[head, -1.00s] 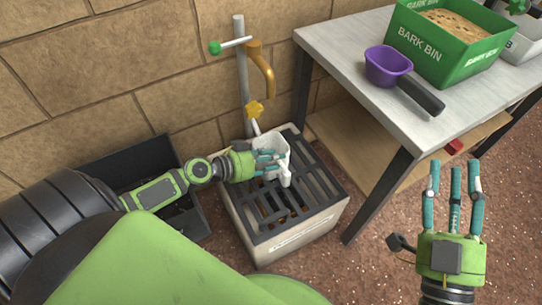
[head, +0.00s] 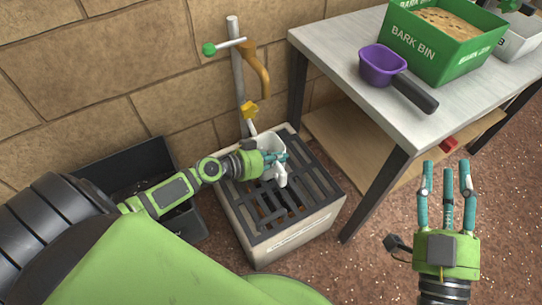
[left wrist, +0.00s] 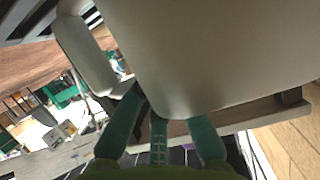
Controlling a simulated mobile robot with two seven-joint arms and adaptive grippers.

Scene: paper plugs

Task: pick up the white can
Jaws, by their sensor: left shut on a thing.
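The white can (head: 270,142) stands at the near-wall side of the slatted grate, under the tap. Its rim shows at the top, and a pale spout or handle part points toward the front. My left gripper (head: 275,161) is shut on the can from the left, with its teal fingers at its side. In the left wrist view the can (left wrist: 225,50) fills the upper part, with a handle loop (left wrist: 85,50) at left. I cannot tell whether the can touches the grate. My right gripper (head: 447,190) is open and empty at the lower right.
The grate (head: 315,190) tops a box against the brick wall. A metal post (head: 235,80) with a yellow tap stands behind. A dark crate (head: 140,160) is at left. The table (head: 340,45) at right holds a purple scoop (head: 383,65) and green bark bin (head: 440,55).

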